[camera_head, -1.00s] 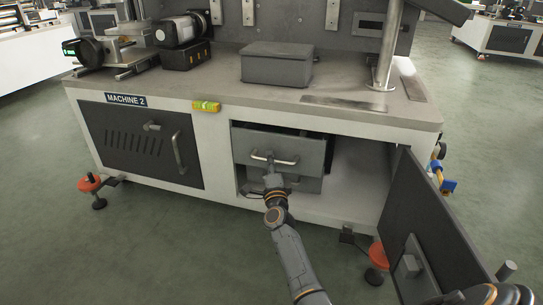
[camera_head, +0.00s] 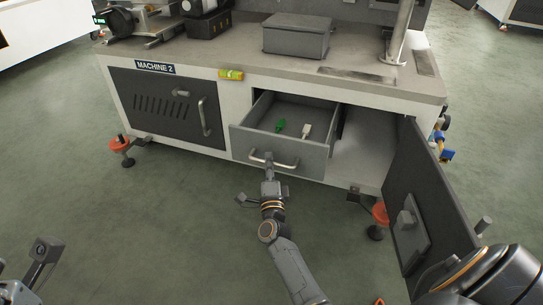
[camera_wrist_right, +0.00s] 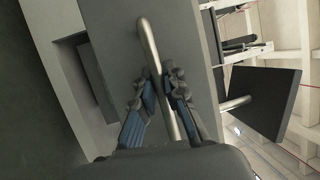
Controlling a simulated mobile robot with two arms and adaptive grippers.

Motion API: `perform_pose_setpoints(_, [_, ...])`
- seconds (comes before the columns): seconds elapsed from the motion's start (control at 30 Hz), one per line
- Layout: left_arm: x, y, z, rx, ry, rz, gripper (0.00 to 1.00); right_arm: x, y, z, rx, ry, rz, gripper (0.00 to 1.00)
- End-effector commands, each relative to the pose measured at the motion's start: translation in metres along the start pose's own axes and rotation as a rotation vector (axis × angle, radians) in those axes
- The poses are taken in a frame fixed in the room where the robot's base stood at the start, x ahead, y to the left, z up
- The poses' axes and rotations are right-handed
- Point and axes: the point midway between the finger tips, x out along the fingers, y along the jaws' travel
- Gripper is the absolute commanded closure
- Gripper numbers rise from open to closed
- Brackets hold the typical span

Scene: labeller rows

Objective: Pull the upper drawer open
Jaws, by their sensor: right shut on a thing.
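The upper drawer (camera_head: 308,160) is grey and stands well out of the machine's cabinet. Its bar handle (camera_head: 287,165) runs across the front. My right gripper (camera_head: 268,168) is shut on the handle near its left part. The right wrist view shows the handle (camera_wrist_right: 149,42) passing between the blue-padded fingers (camera_wrist_right: 162,92). Inside the drawer lie a green item (camera_head: 280,126) and a whitish item (camera_head: 306,131). Part of my left gripper (camera_head: 40,252) shows at the lower left edge, mostly cut off, and its opening cannot be told.
The open cabinet door (camera_head: 425,195) stands out to the right of the drawer. A closed vented door (camera_head: 160,108) is on the left. A grey box (camera_head: 297,36) and other equipment sit on the bench top. Orange feet (camera_head: 380,213) stand at the base. The floor before the drawer is clear.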

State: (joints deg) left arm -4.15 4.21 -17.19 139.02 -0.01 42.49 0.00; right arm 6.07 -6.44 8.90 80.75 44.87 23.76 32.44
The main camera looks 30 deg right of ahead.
Motion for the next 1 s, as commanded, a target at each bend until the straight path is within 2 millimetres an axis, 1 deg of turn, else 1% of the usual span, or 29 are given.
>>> perform_pose_setpoints(0.43, [-0.001,0.000,0.000,-0.001,-0.004,-0.001,0.29,-0.002,0.000,0.001,0.001,0.001,0.001,1.00])
perform_pose_setpoints(0.47, [-0.001,0.000,0.000,-0.001,-0.004,-0.001,0.29,-0.002,0.000,0.001,0.000,0.001,0.001,0.82])
perform_pose_setpoints(0.5, [-0.001,0.000,0.000,-0.001,-0.004,-0.001,0.29,-0.002,0.000,0.001,0.000,0.001,0.001,0.74])
perform_pose_setpoints(0.53, [-0.001,0.000,0.000,-0.001,-0.004,-0.001,0.29,-0.002,0.000,0.001,0.000,0.001,0.001,0.68])
perform_pose_setpoints(0.57, [-0.001,0.000,0.000,-0.001,-0.004,-0.001,0.29,-0.002,0.000,0.001,0.000,0.001,0.001,0.64])
perform_pose_setpoints(0.87, [0.000,0.000,0.000,0.000,-0.002,0.000,0.29,-0.003,0.000,0.001,0.000,0.001,0.000,0.64])
perform_pose_setpoints(1.0, [0.000,0.000,0.000,0.000,-0.002,-0.001,0.29,-0.018,0.001,0.001,0.000,0.000,0.002,0.64])
